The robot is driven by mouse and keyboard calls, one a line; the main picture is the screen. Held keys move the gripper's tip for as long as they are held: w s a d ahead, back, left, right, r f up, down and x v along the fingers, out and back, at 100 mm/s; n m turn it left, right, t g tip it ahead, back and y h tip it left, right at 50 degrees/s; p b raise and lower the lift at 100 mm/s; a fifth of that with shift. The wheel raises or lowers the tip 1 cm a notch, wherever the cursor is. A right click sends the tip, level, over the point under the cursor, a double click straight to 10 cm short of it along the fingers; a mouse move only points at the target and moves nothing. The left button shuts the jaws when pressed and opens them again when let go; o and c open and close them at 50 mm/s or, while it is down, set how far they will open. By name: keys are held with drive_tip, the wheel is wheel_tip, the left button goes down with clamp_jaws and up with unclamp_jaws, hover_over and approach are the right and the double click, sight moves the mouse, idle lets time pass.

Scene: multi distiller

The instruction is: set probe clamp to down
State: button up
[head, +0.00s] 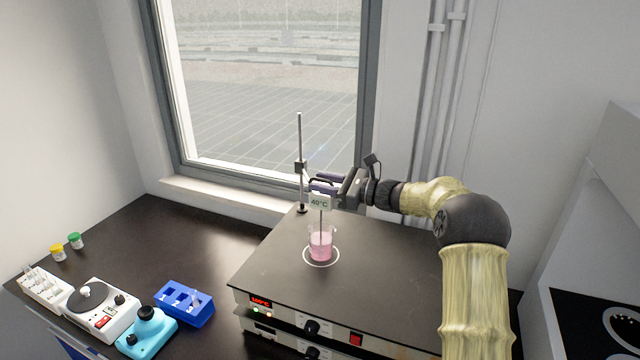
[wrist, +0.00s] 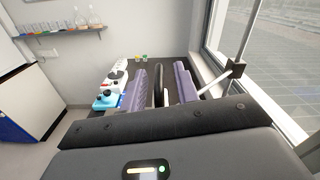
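The probe clamp's black block (head: 300,166) sits on an upright metal rod (head: 299,135) at the back of the hot plate. A probe display reading 40°C (head: 319,202) hangs above the beaker of pink liquid (head: 320,246). Its thin stem points down to the beaker; whether the tip is in the liquid is unclear. My gripper (head: 322,183) is at the clamp's height, just above the display. In the wrist view, my purple fingers (wrist: 160,88) stand apart on either side of a black bar (wrist: 160,80), seemingly the clamp's handle. The block (wrist: 235,68) shows at right.
The hot plate (head: 270,275) has a black top and front knobs. A blue rack (head: 184,302), a turquoise device (head: 147,333), a white device (head: 102,310) and small capped vials (head: 74,241) stand on the left. The window wall is close behind the stand.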

drive_tip(key=b+v, duration=0.3)
drive_tip(key=v, duration=1.3)
drive_tip(key=shift+b, duration=0.4)
drive_tip(key=shift+d, duration=0.15)
drive_tip(key=s+a+f+n+g+h, duration=0.2)
drive_tip(key=s+a+f+n+h, duration=0.15)
drive_tip(key=s+f, duration=0.25)
drive_tip(key=s+a+f+n+g+h, duration=0.2)
drive_tip(key=s+a+f+g+h, duration=0.15)
drive_tip(key=s+f, duration=0.25)
drive_tip(key=s+d+f+n+h, duration=0.2)
drive_tip(key=s+n+h, duration=0.1)
drive_tip(key=s+n, duration=0.2)
drive_tip(key=s+d+f+n+h, duration=0.2)
drive_tip(key=s+f+n+h, duration=0.1)
drive_tip(key=s, duration=0.5)
drive_tip(key=s+d+f+n+t+h, duration=0.1)
drive_tip(key=s+d+f+n+h, duration=0.1)
drive_tip(key=s+n, duration=0.4)
drive_tip(key=shift+s+n+h, duration=0.35)
drive_tip(key=shift+s+h, duration=0.3)
drive_tip(key=shift+h, duration=0.15)
